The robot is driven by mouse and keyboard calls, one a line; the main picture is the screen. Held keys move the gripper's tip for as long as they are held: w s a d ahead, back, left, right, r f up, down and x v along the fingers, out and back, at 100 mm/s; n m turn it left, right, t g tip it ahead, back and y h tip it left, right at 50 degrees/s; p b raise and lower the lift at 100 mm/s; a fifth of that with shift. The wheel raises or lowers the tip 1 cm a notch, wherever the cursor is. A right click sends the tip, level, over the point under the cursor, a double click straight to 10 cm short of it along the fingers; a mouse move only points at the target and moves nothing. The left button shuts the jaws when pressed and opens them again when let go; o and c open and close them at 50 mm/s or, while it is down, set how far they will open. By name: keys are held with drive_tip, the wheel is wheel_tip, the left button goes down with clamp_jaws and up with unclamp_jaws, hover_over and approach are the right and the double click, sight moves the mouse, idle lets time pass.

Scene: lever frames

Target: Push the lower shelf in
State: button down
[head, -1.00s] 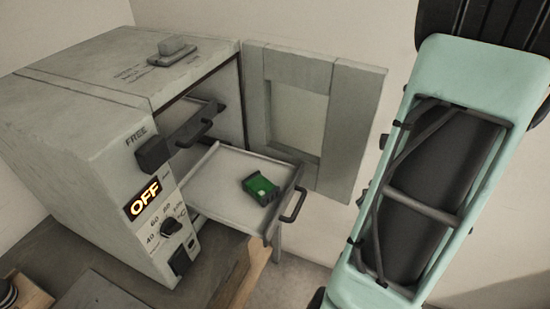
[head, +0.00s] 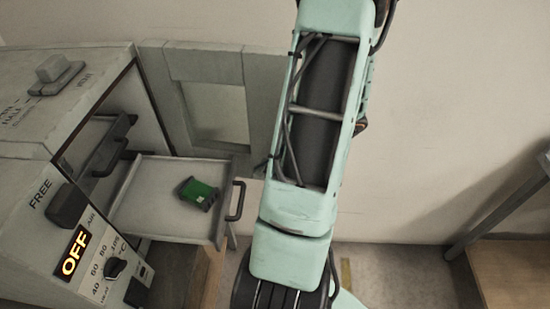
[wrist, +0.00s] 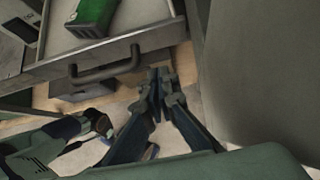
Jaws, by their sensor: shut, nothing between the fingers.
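The lower shelf (head: 148,203) is a pale metal tray pulled well out of the grey oven (head: 25,165), with a green block-like item (head: 198,193) lying on it. Its dark front handle (head: 237,201) faces my arm. In the wrist view, the shelf's front wall (wrist: 108,47) and handle (wrist: 105,70) are at upper left. My gripper (wrist: 160,82) is shut and empty, to the right of the handle and apart from it in the picture. The depth between them is hard to tell. The head view does not show my fingers.
The oven door (head: 212,105) stands open behind the shelf; a grey panel (wrist: 258,70) fills the right of the wrist view. The upper shelf (head: 100,158) sits inside the oven. A wooden table (head: 515,275) is at far right, with clear floor between.

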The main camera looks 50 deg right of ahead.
sight(141, 168)
drive_tip(key=shift+w+a+f+p, duration=0.3)
drive_tip(key=shift+w+a, duration=0.5)
drive_tip(key=shift+w, duration=0.25)
drive_tip(key=shift+w+a+f+p, duration=0.2)
drive_tip(key=shift+w+a+f, duration=0.1)
drive_tip(key=shift+w+a, duration=0.6)
drive_tip(key=shift+w+d, duration=0.1)
drive_tip(key=shift+w+a, duration=0.3)
drive_tip(key=shift+w, duration=0.05)
drive_tip(key=w+a+b, duration=0.1)
drive_tip(key=w+a, duration=0.4)
drive_tip(key=w, duration=0.2)
drive_tip(key=w+a+b, duration=0.2)
drive_tip(key=w+a, duration=0.4)
drive_tip(key=w, duration=0.1)
drive_tip(key=w+a+b, duration=0.2)
drive_tip(key=w+a, duration=0.4)
drive_tip(key=w, duration=0.1)
drive_tip(key=shift+w, duration=0.35)
drive_tip(key=shift+w+r, duration=0.1)
drive_tip(key=shift+a+r, duration=0.1)
